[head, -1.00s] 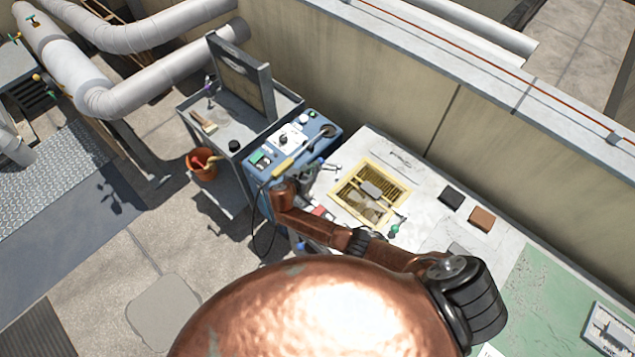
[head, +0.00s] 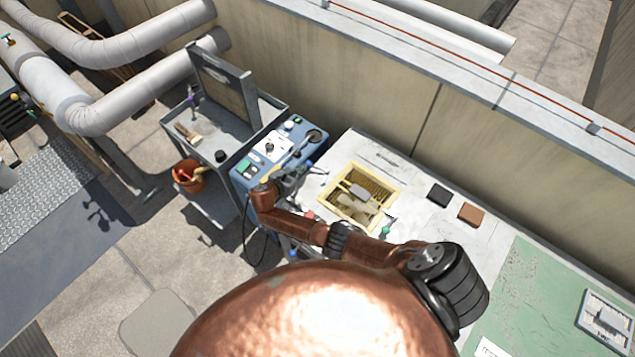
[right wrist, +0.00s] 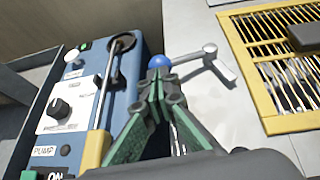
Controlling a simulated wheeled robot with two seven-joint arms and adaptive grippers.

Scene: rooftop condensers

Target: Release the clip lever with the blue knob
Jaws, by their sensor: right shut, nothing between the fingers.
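A blue knob (right wrist: 159,62) shows just beyond my right fingertips in the right wrist view. A pale grey lever part (right wrist: 212,63) lies beside it to the right, on the worktop. In the head view a small blue knob (head: 309,164) and grey lever (head: 321,172) show between the blue control box and the yellow-framed grille. My right gripper (right wrist: 158,88) has its green-padded fingers drawn together with nothing between them. The tips overlap the knob's lower edge in the picture; I cannot tell whether they touch it. My left gripper is not in view.
The blue control box (right wrist: 124,72), with dials and a long bar handle, stands close left. A yellow-framed grille (head: 387,202) lies right. Black (head: 439,194) and brown (head: 471,213) blocks sit farther right. A wall runs behind; worktop (head: 421,222) is partly clear.

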